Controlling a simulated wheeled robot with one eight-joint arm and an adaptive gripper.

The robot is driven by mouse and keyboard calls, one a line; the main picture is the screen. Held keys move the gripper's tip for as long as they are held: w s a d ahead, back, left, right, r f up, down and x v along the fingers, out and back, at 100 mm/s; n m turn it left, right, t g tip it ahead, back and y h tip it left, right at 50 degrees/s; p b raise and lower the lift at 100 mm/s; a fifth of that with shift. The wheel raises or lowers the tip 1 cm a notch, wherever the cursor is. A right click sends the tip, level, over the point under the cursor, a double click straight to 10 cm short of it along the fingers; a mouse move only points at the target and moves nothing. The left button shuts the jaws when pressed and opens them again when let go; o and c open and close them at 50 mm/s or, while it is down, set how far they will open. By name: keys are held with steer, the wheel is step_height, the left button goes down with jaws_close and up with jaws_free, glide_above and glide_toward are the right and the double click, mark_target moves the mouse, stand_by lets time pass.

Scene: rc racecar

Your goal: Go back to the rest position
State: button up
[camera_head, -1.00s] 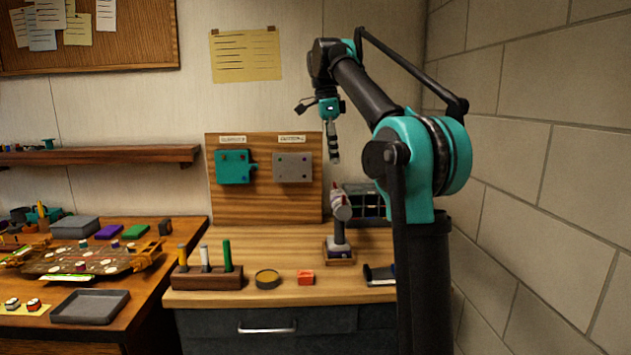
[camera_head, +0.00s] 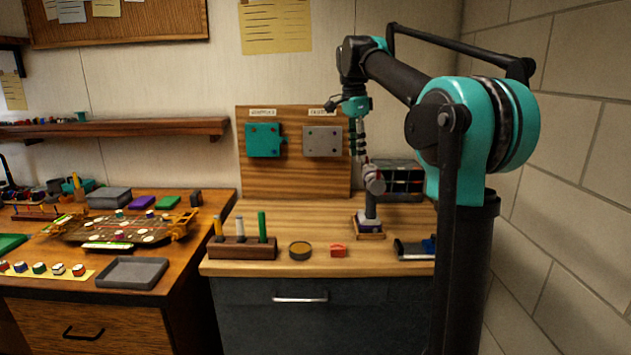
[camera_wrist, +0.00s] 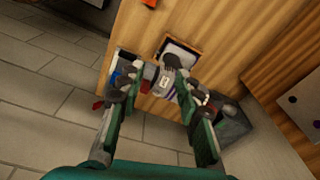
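My gripper (camera_head: 360,156) hangs from my raised arm at the right of the head view, pointing down by the top of a grey and white upright tool (camera_head: 370,200) in a small wooden stand (camera_head: 369,236). In the wrist view my gripper (camera_wrist: 158,82) has its two fingers apart. The tool (camera_wrist: 168,84) shows between and beyond the fingertips, with its stand (camera_wrist: 193,46) behind. I see nothing held, and cannot tell whether a fingertip touches the tool.
The wooden bench (camera_head: 225,268) holds a marker block (camera_head: 243,252), a round tin (camera_head: 300,250), a red block (camera_head: 338,250) and a compartment bin (camera_head: 397,178). A panel (camera_head: 300,180) stands behind. A cluttered second bench (camera_head: 185,240) is at left, a block wall (camera_head: 575,160) at right.

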steer(key=s+d+f+n+t, duration=0.1)
steer(key=s+d+f+n, duration=0.1)
steer(key=s+f+n, duration=0.3)
steer(key=s+d+f+n+t, duration=0.1)
steer(key=s+f+n, duration=0.4)
steer(key=s+f, duration=0.9)
steer(key=s+d+f+n+t+y, duration=0.1)
steer(key=s+d+f+n, duration=0.3)
steer(key=s+f, duration=0.6)
step_height(320, 180, down, 11)
steer(key=shift+s+r+n+t, duration=0.2)
steer(key=shift+n+t, duration=0.1)
steer(key=shift+n, duration=0.2)
